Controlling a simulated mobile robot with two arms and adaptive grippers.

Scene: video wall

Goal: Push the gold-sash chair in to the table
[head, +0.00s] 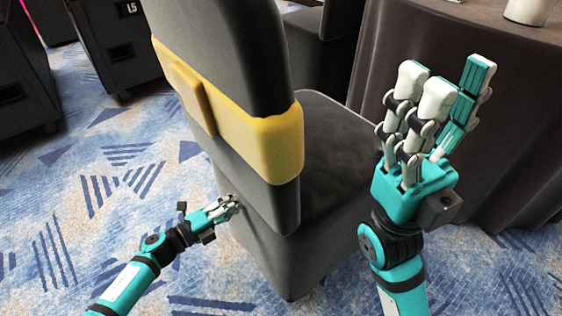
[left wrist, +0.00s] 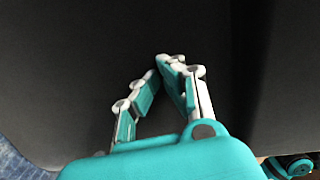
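The gold-sash chair (head: 262,215) stands in the middle of the head view, dark grey, its back toward me. A gold sash (head: 275,140) wraps its backrest. Its seat (head: 325,150) points toward the table (head: 400,50), which has a dark cloth to the floor. My left gripper (head: 232,203) is at the chair's lower back; contact is unclear. In the left wrist view its fingertips (left wrist: 161,66) meet with nothing between them, before a dark surface. My right gripper (head: 450,78) is raised, open and empty, right of the chair and in front of the tablecloth.
Another dark chair (head: 320,45) stands behind the gold-sash chair, by the table. A white cup-like object (head: 528,10) is on the table. Black wheeled cases (head: 115,40) stand at the left. Blue patterned carpet (head: 100,190) is clear at the left and front.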

